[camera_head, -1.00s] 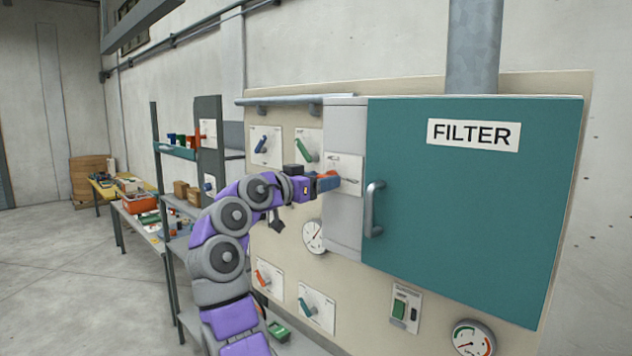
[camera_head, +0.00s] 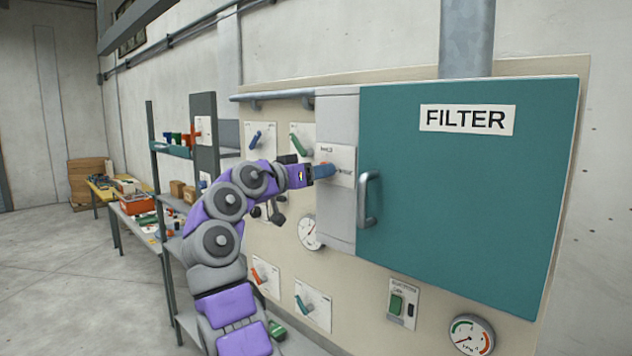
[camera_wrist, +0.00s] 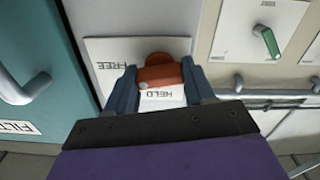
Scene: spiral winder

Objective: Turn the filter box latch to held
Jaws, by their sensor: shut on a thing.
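The filter box latch is a small orange-red handle (camera_wrist: 160,73) on a white plate (camera_wrist: 98,50), with FREE and HELD lettering. My gripper (camera_wrist: 160,80) is shut on the handle, with one blue finger on each side of it. In the wrist view the handle lies across between the fingers, close to the HELD lettering. In the head view my gripper (camera_head: 324,171) is at the plate (camera_head: 342,157) on the grey strip left of the teal FILTER door (camera_head: 463,215). My fingers hide most of the handle there.
The door's grey pull handle (camera_head: 367,200) sticks out right of the plate. A gauge (camera_head: 311,232) is below my gripper. Switch plates with a blue lever (camera_head: 255,140) and a green lever (camera_head: 298,145) are to the left. Shelves stand farther left.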

